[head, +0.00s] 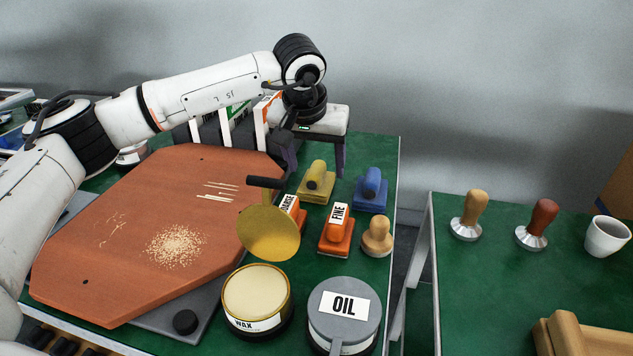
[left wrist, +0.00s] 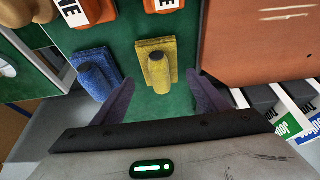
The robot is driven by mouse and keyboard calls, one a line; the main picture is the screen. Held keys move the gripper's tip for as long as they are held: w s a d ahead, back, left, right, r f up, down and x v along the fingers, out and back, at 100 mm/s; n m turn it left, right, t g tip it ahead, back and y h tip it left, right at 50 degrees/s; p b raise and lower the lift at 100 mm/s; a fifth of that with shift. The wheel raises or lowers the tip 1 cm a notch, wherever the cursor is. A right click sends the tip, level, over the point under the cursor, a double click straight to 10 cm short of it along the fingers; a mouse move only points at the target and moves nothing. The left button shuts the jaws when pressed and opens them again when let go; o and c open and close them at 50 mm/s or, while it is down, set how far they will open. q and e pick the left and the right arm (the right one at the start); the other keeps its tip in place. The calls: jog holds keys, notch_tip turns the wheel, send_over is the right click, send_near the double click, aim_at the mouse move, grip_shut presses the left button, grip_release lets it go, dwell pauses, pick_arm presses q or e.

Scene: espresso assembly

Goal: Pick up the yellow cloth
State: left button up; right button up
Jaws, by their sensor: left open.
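The yellow cloth (head: 322,168) is a small yellow pad with a raised, dark-ended grip, lying on the green bench top. It also shows in the left wrist view (left wrist: 170,50), near the middle. My left gripper (head: 316,165) is just behind it in the head view, with purple fingers spread apart. In the left wrist view the open fingers (left wrist: 160,80) are on either side of the cloth's near end. Nothing is held between them. I cannot tell the exact height of the fingers above the bench. My right gripper is not in view.
A blue pad (head: 371,190) lies close to the right. Orange FINE (head: 337,238) and COARSE (head: 291,215) blocks, a gold disc with a dark handle (head: 268,235), and WAX (head: 257,292) and OIL (head: 344,305) tins stand nearer. A brown board (head: 110,240) is left.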

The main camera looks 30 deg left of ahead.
aim_at(316, 168)
pick_arm(q)
jog(key=x, duration=0.3)
jog(key=shift+f, duration=0.25)
jog(key=c, duration=1.1)
notch_tip(316, 168, up, 10)
jog(key=shift+r+p, duration=0.1)
jog(key=shift+p, duration=0.55)
jog(key=shift+c, duration=0.2)
